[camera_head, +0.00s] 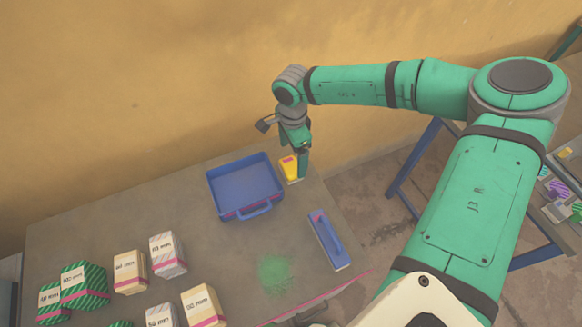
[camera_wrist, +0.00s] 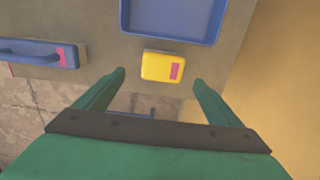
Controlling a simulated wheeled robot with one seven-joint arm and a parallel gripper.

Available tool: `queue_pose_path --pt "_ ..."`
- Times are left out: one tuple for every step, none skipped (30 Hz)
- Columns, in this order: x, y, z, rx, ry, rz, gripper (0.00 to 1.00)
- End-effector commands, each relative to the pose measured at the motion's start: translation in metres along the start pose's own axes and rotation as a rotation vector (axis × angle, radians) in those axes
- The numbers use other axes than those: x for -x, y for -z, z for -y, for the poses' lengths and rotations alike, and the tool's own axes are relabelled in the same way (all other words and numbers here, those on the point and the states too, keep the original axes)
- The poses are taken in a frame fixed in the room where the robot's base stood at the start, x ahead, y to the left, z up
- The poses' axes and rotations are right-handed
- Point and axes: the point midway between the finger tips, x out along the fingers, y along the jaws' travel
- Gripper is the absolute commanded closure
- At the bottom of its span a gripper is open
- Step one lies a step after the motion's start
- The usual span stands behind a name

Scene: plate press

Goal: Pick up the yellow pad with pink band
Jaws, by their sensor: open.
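The yellow pad with a pink band (camera_head: 288,166) lies on the table, just right of the blue tray. It also shows in the wrist view (camera_wrist: 160,66), lying flat, with its pink mark toward the right side. My gripper (camera_head: 303,172) is above the table at the pad's right side in the head view. In the wrist view my gripper (camera_wrist: 158,76) is open and empty, its two green fingers apart, with the pad ahead of and between their tips. The head view hides part of the pad behind the gripper.
A blue tray with a handle (camera_head: 222,208) stands left of the pad. A blue tool with a handle (camera_head: 328,240) lies near the table's right edge. Green powder (camera_head: 274,274) is on the table (camera_head: 120,225). Several labelled boxes (camera_head: 130,271) stand at the front left.

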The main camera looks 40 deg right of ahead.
Motion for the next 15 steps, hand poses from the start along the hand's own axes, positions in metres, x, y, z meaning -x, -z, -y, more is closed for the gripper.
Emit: queue_pose_path --pt "-0.008 -0.003 0.000 0.003 -0.002 0.002 0.12" --pt "-0.011 -0.003 0.001 0.003 -0.001 0.002 0.12" --pt "-0.015 -0.002 0.001 0.003 0.000 0.001 0.12" --pt "-0.016 -0.002 0.001 0.002 0.001 0.001 0.12" --pt "-0.018 -0.001 0.001 0.001 0.001 0.001 0.12" --pt "-0.020 -0.001 0.001 -0.001 0.001 0.002 0.12" --pt "-0.021 0.000 0.001 -0.002 0.001 0.002 0.12" --pt "-0.023 0.000 0.001 -0.002 0.000 0.002 0.12" --pt "-0.027 0.000 0.001 -0.003 0.000 0.002 0.12" --pt "-0.030 0.000 0.001 -0.003 -0.001 0.002 0.12" --pt "-0.034 0.001 0.001 -0.003 -0.001 0.002 0.12" --pt "-0.039 0.001 0.002 -0.004 -0.001 0.002 0.12" --pt "-0.043 0.000 0.002 -0.004 -0.002 0.002 0.12" --pt "-0.048 0.000 0.003 -0.005 -0.002 0.003 0.12" --pt "-0.054 0.001 0.003 -0.005 -0.001 0.002 0.12"
